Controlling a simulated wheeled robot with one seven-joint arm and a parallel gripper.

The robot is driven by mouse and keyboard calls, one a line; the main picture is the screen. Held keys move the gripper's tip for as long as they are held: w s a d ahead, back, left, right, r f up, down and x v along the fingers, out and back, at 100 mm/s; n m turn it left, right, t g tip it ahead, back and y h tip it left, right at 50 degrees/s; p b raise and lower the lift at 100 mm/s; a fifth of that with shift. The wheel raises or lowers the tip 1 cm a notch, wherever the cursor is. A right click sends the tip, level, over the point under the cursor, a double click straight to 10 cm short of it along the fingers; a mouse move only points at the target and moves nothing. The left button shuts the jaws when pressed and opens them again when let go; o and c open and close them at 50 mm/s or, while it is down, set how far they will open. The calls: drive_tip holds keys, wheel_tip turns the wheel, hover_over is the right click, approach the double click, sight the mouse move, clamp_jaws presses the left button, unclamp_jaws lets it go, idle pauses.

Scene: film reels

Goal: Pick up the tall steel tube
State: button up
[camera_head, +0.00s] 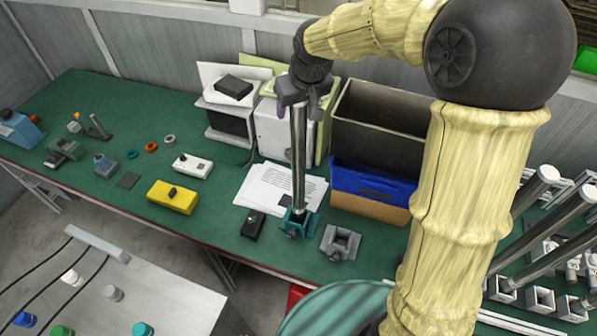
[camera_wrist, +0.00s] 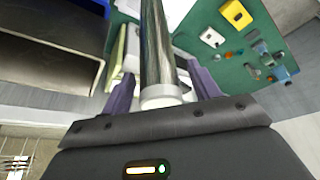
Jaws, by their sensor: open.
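The tall steel tube (camera_head: 298,155) stands nearly upright on the green table, its lower end in a teal holder (camera_head: 298,222). In the wrist view the tube (camera_wrist: 157,45) runs between the two purple-grey fingers, with a pale ring at its near end. My gripper (camera_head: 301,98) is at the top of the tube, its fingers on either side of it. In the wrist view my gripper (camera_wrist: 163,88) is open, with a gap beside each finger.
White papers (camera_head: 268,190) lie behind the holder. A grey holder (camera_head: 340,243) and a small black box (camera_head: 253,225) flank it. A dark open bin (camera_head: 375,120) and a blue box (camera_head: 370,185) stand close on the right. A yellow box (camera_head: 173,196) sits further left.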

drive_tip(key=shift+f, duration=0.15)
idle(0.3)
clamp_jaws()
